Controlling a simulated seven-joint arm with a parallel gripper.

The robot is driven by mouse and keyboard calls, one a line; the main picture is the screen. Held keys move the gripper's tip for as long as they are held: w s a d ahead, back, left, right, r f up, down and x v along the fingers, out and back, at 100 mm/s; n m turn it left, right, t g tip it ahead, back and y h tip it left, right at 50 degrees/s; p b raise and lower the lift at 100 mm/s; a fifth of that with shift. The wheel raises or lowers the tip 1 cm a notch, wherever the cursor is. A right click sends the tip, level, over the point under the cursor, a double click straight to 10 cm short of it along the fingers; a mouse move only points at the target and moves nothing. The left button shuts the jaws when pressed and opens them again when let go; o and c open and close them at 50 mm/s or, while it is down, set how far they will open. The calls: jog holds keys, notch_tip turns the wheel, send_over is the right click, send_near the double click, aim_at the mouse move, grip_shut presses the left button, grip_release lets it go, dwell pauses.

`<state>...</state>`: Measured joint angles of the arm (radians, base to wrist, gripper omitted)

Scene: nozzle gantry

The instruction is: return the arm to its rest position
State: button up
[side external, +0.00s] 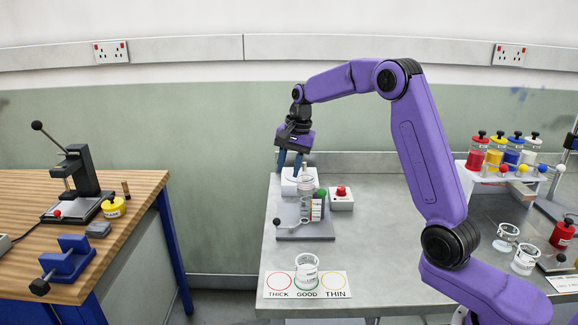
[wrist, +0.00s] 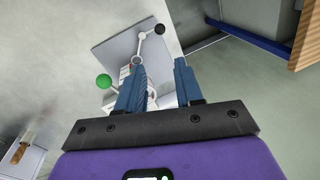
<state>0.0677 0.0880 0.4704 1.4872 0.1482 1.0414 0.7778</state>
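My gripper (side external: 289,172) is raised above the back left part of the grey bench, over a small stand (side external: 305,236) with a grey base plate, a clear glass vessel and a green knob. In the wrist view, the two blue fingers of my gripper (wrist: 160,66) are spread apart with nothing visibly held between them. The stand's plate (wrist: 112,50) lies below and beyond the fingertips, with its green ball at the left and black ball at the top. The fingers hide part of the stand. My purple arm is bent high over the bench.
A white box with a red button (side external: 341,199) sits beside the stand. A glass beaker (side external: 307,272) stands on the GOOD circle of a card at the front. Coloured bottles (side external: 500,150) stand in a rack at right. A wooden bench (side external: 130,190) is at left, across a gap.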

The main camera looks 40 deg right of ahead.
jog(key=s+a+n+g, duration=0.1)
jog(key=s+a+n, duration=1.2)
jog(key=s, duration=0.5)
jog(key=s+d+f+n, duration=0.1)
jog(key=s+n, duration=0.4)
jog(key=s, duration=0.6)
jog(key=s+d+f+n, duration=0.1)
jog(key=s+n, duration=0.5)
jog(key=s, duration=0.6)
jog(key=shift+s+d+f+g+h, duration=0.2)
jog(key=shift+f+g+h, duration=0.1)
jog(key=shift+h, duration=0.1)
jog(key=shift+w+r, duration=0.1)
